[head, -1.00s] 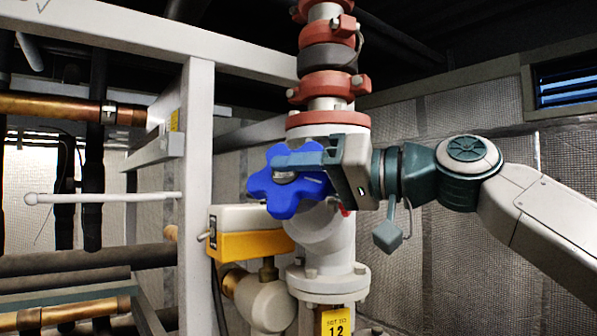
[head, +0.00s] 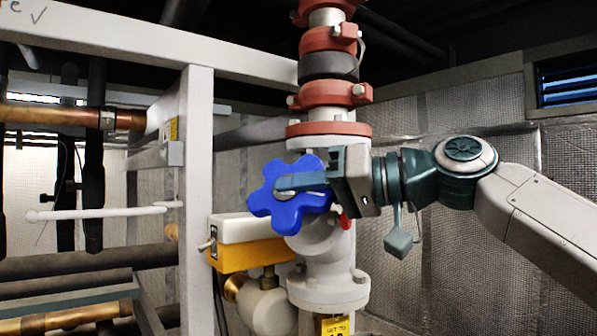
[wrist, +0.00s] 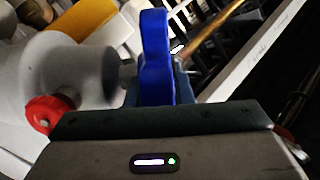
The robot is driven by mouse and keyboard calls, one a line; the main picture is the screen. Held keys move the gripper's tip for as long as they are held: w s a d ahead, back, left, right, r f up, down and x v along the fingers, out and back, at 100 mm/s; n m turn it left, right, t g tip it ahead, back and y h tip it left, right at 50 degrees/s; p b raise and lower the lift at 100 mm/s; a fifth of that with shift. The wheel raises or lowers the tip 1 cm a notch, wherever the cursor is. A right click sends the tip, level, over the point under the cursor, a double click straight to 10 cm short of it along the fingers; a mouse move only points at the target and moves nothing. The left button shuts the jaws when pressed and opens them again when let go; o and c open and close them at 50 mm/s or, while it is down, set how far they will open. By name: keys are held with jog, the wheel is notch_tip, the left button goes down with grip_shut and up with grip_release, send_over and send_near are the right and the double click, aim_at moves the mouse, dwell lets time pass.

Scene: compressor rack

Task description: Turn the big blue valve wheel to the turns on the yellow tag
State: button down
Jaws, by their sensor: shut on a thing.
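The big blue valve wheel (head: 292,213), with rounded lobes, stands upright on the pale pipe at mid-picture in the head view. My gripper (head: 290,183) reaches in from the right and is shut on the wheel, one finger lying across its face near the hub. In the wrist view the blue wheel (wrist: 156,60) shows edge-on, and the gripper body hides its lower part. The yellow tag (head: 339,326) hangs below the wheel. Its top line seems to read "SET TO", and its number is cut off by the picture's lower edge.
A white-and-yellow box (head: 246,243) with a small lever sits close at the wheel's lower left. A pale upright post (head: 197,200) stands left of it. Red pipe clamps (head: 330,93) rise above. A red knob (wrist: 43,113) shows in the wrist view.

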jog(key=shift+w+r+n+g+h+p, duration=0.1)
jog(key=shift+r+n+g+h+p, duration=0.35)
jog(key=shift+p, duration=0.65)
jog(key=shift+f+g+h+p, duration=0.15)
jog(key=shift+g+h+p, duration=0.3)
jog(key=shift+g, duration=0.6)
jog(key=shift+w+a+n+g+h, duration=0.1)
jog(key=shift+n+g+h, duration=0.2)
jog(key=shift+n+g, duration=0.2)
jog(key=shift+w+n+g+h, duration=0.15)
jog(key=shift+n+g+h, duration=0.4)
jog(key=shift+g+h, duration=0.9)
jog(key=c, duration=1.3)
grip_release()
jog(key=shift+f+m+t+y, duration=0.1)
jog(key=shift+m+t+y, duration=0.5)
jog(key=shift+t+y, duration=0.75)
jog(key=shift+s, duration=0.2)
